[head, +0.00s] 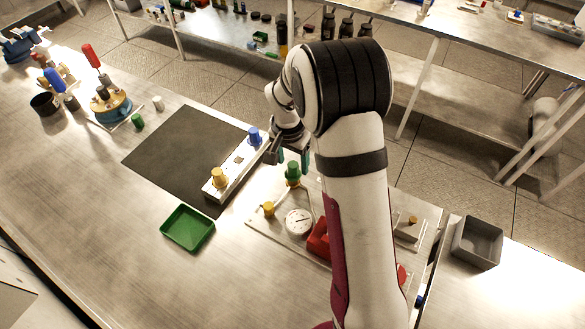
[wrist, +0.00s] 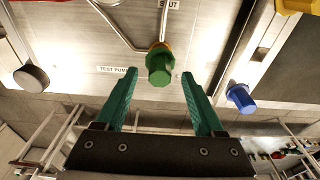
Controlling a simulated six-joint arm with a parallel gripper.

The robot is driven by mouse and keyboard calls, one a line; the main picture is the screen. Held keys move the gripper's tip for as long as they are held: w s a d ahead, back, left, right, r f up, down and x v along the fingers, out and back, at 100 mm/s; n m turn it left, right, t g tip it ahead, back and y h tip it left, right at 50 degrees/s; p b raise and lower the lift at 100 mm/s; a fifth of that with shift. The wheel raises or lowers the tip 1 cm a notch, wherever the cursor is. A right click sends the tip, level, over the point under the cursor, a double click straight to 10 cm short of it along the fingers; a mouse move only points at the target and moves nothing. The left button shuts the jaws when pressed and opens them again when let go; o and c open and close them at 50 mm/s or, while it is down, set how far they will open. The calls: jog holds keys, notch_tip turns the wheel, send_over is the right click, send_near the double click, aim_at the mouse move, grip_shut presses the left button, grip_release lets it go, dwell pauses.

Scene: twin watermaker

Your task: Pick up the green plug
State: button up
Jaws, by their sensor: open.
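The green plug (head: 293,173) stands on a panel beside the white gauge, just below my gripper in the head view. In the wrist view the green plug (wrist: 160,66) sits on a yellow-brown base, ahead of the fingertips and about midway between them. My gripper (wrist: 158,75) is open, with its two green fingers apart and nothing held. In the head view my gripper (head: 287,158) is close to the plug, partly hidden by my arm. I cannot tell the exact gap to the plug.
A pale block holds a blue plug (head: 254,136) and a yellow plug (head: 219,177) on the dark mat (head: 165,150). A green tray (head: 170,238) and a grey bin (head: 480,233) stand apart. A round gauge (head: 299,222) and red part (head: 318,241) are near.

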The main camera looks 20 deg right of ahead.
jog(key=shift+w+d+f, duration=0.1)
jog(key=shift+f, duration=0.8)
grip_shut()
